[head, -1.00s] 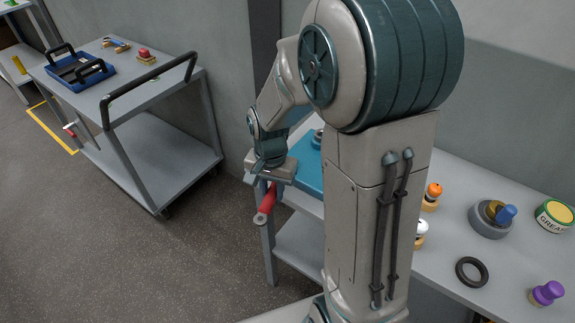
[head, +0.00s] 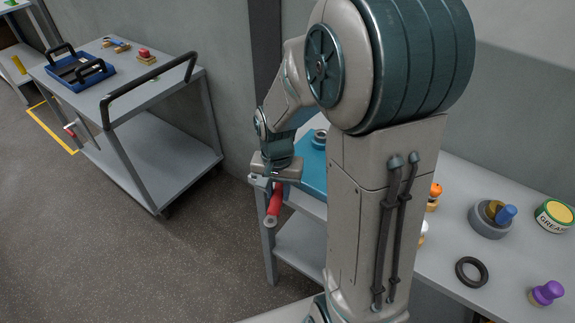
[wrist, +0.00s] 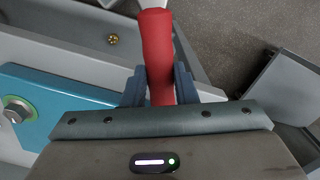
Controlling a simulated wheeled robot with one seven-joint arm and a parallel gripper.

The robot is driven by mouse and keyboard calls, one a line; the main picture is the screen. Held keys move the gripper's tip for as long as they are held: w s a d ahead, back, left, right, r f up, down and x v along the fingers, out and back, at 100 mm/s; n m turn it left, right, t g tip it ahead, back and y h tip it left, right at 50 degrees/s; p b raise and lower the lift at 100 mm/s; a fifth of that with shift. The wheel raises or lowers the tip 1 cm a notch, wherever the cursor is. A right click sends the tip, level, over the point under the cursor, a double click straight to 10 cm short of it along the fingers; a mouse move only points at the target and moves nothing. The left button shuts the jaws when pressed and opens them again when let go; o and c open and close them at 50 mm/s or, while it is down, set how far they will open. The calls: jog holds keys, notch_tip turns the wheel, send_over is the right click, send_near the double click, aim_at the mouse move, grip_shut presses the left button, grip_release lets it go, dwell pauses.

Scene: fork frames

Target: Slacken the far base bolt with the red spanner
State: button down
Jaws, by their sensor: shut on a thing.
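My gripper (head: 277,184) is shut on the red handle of the spanner (head: 275,205), at the left end of the workbench. The handle hangs out past the bench edge, over the floor. In the wrist view the red spanner (wrist: 158,50) stands between the two dark fingers of my gripper (wrist: 160,86). A blue base plate (head: 313,176) lies on the bench beside my gripper, partly hidden by my arm. One bolt (head: 319,139) shows on it; a bolt (wrist: 16,110) with a green ring shows at the wrist view's left edge.
A grey trolley (head: 175,98) with a blue tray (head: 80,72) stands at the left, with clear floor between. On the bench at the right are a black ring (head: 472,272), a grease tin (head: 554,215), a grey bowl (head: 489,221) and a purple knob (head: 546,293).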

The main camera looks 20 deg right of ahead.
jog(key=shift+s+d+n, duration=0.25)
jog(key=shift+d+n, duration=0.25)
jog(key=shift+d, duration=0.05)
jog(key=shift+s+d+n, duration=0.25)
jog(key=shift+d+n, duration=0.25)
dwell(0.4)
jog(key=shift+w+a+m, duration=0.25)
jog(key=shift+a+m, duration=0.25)
jog(key=shift+a, duration=0.05)
dwell(0.4)
jog(key=c, duration=1.8)
grip_release()
grip_shut()
jog(key=shift+w+a, duration=0.1)
jog(key=shift+a, duration=0.1)
jog(key=shift+r+p, duration=0.85)
jog(key=shift+r, duration=0.45)
